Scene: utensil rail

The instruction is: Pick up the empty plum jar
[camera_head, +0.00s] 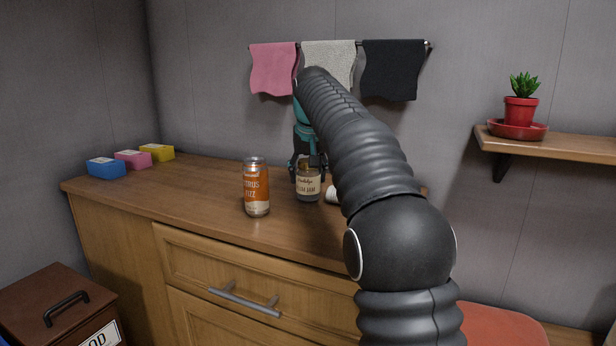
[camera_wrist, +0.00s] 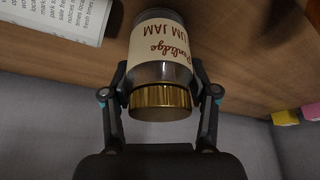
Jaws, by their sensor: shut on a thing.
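The plum jar (camera_head: 308,186) stands on the wooden counter in the head view, with a cream label and a gold lid. In the wrist view the jar (camera_wrist: 160,47) appears upside down, its label reading "UM JAM" and its gold lid (camera_wrist: 161,101) towards my gripper. My gripper (camera_wrist: 160,78) has a finger on each side of the jar and is shut on it. In the head view my gripper (camera_head: 308,163) comes down over the jar from above, partly hiding its top. I cannot tell whether the jar touches the counter.
An orange can (camera_head: 256,187) stands just left of the jar. A white object (camera_head: 332,194) lies to its right, partly behind my arm. Blue, pink and yellow boxes (camera_head: 132,159) sit at the back left. Cloths (camera_head: 392,70) hang from a rail above.

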